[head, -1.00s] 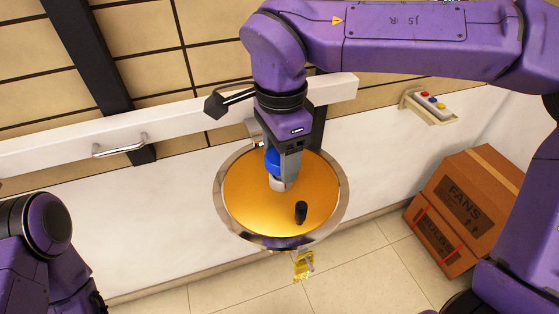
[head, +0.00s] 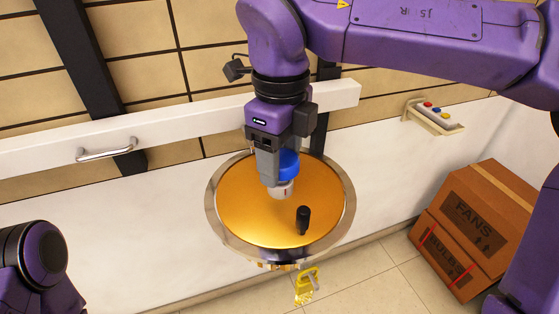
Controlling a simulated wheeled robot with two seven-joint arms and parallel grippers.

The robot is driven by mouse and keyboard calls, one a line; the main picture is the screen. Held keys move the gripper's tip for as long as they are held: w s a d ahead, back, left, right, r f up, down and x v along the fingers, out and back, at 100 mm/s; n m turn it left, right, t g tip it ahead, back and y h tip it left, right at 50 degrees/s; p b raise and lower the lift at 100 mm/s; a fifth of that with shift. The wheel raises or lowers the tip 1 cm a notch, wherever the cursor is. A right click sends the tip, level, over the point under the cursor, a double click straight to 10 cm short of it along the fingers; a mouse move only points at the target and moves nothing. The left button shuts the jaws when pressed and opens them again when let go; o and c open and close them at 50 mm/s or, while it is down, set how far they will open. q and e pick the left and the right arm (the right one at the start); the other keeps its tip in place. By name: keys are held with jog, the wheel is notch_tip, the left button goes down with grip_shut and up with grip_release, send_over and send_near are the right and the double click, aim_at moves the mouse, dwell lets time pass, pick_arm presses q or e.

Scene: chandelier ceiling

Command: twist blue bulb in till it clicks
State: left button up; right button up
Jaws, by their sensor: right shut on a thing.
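The blue bulb (head: 288,164) is held in my right gripper (head: 279,183), over the gold round plate. Its blue part shows to the right of the nearer finger. Below it is a pale grey-white cylinder (head: 281,190) that looks like a base or socket; I cannot tell which. The gold plate (head: 250,215) has a silver rim and a short black peg (head: 303,219) standing at its lower right. My right gripper is shut on the bulb and points down. My left arm shows at the lower left, but its gripper is out of view.
A white beam (head: 190,117) with a metal handle (head: 106,149) runs behind the plate. A yellow tag (head: 306,284) hangs below the rim. A control box with coloured buttons (head: 434,114) is on the right wall. Cardboard boxes (head: 468,228) marked FANS and BULBS stand at right.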

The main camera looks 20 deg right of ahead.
dwell(0.4)
jog(key=o, duration=1.2)
jog(key=shift+c, duration=0.2)
jog(key=shift+o, duration=1.3)
jog(key=shift+s+r, duration=0.1)
jog(key=shift+s, duration=0.05)
jog(key=shift+o, duration=1.1)
notch_tip(320, 180, up, 8)
jog(key=p, duration=0.7)
jog(key=shift+f+p, duration=0.2)
jog(key=shift+p, duration=0.15)
jog(key=shift+f, duration=0.1)
